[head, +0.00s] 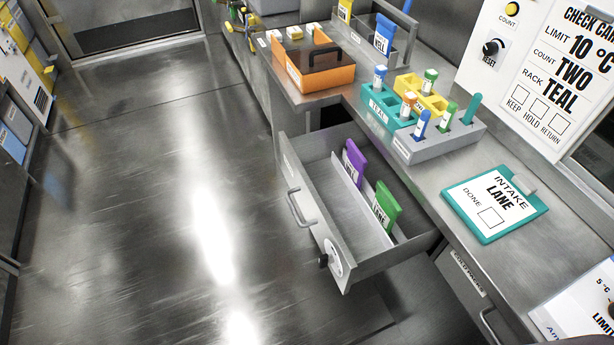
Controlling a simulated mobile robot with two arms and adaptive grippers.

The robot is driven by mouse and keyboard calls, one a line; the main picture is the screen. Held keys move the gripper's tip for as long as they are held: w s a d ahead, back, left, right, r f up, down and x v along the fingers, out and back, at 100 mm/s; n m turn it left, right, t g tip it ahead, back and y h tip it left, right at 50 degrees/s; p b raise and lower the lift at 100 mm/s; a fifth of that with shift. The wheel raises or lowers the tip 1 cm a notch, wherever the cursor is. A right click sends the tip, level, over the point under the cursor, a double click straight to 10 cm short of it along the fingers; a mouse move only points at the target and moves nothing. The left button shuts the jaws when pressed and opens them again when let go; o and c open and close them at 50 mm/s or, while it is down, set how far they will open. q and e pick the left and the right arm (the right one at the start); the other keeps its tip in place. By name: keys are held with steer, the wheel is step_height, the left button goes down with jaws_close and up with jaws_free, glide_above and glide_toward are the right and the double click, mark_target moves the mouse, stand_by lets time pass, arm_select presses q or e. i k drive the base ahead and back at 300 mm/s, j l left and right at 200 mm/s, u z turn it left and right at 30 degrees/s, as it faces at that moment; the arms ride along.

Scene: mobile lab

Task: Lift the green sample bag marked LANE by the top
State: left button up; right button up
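The green sample bag (386,206) marked LANE stands in the open drawer (340,228), in the head view. It leans a little, with its white label facing left and its top edge free. A purple bag (354,163) stands behind it in the same drawer, with a gap between them. A thin divider runs along the drawer beside both bags. Neither of my grippers shows in this view.
The counter holds a teal clipboard (494,205) reading INTAKE LANE, a grey rack (437,142) with tubes, teal and yellow racks, and an orange box (320,71). The drawer juts out over the floor from below the counter. The floor (150,200) at left is clear.

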mark_target(385, 206)
steer(key=z, duration=1.5)
steer(key=k+j, duration=0.1)
steer(key=j, duration=0.3)
steer(key=k+j+z, duration=0.1)
steer(key=j, duration=0.25)
steer(key=k+j, duration=0.1)
steer(key=j, duration=0.3)
steer(key=k+j+z, duration=0.1)
steer(key=j, duration=0.25)
steer(key=k+j+z, duration=0.1)
steer(key=j, duration=0.25)
steer(key=k+j, duration=0.15)
steer(key=j, duration=0.2)
